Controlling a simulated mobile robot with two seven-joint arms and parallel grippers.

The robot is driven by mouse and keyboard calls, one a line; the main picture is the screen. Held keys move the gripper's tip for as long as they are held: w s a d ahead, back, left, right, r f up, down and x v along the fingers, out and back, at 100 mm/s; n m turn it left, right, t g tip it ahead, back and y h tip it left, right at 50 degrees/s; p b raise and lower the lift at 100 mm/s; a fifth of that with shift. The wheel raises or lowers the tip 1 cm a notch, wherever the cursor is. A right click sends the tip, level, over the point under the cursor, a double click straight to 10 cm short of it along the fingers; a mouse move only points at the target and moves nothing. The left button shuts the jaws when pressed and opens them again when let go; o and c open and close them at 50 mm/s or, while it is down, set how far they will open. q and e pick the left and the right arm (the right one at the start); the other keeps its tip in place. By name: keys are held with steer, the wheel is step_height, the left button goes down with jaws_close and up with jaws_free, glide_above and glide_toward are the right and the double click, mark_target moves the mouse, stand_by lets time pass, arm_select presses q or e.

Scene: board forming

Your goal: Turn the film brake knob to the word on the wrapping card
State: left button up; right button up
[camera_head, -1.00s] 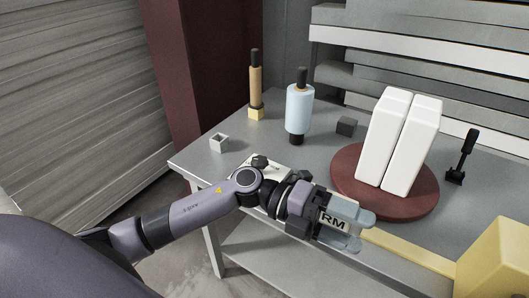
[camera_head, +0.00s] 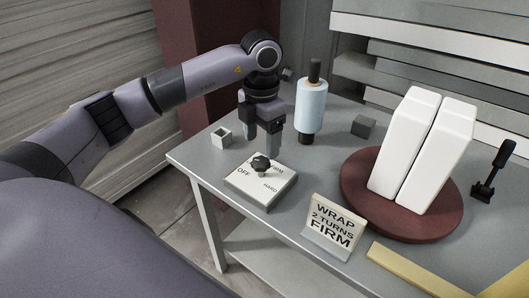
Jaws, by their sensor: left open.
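The film brake knob (camera_head: 261,164) is a small black lobed knob on a white plate (camera_head: 247,188). The plate shows OFF on its left, HARD on its right, and a partly hidden word ending in RM behind the knob. I cannot tell where the knob points. The white wrapping card (camera_head: 334,230) stands tilted at the table's front and reads WRAP 2 TURNS FIRM. My left gripper (camera_head: 259,142) points down, open and empty, just behind and above the knob, apparently apart from it. My right gripper is not in view.
A film roll (camera_head: 311,106) stands upright behind. White boards (camera_head: 422,150) stand on a dark red turntable (camera_head: 352,200). A small open grey box (camera_head: 221,138), a grey block (camera_head: 363,127) and a black lever (camera_head: 490,178) are on the grey table. A yellow bar (camera_head: 415,275) lies front right.

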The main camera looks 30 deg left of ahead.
mark_target(262, 160)
arm_select(q)
step_height(262, 160, down, 5)
steer(key=shift+f, duration=0.1)
steer(key=shift+d, duration=0.1)
steer(key=c, duration=1.1)
steer(key=shift+o, duration=0.2)
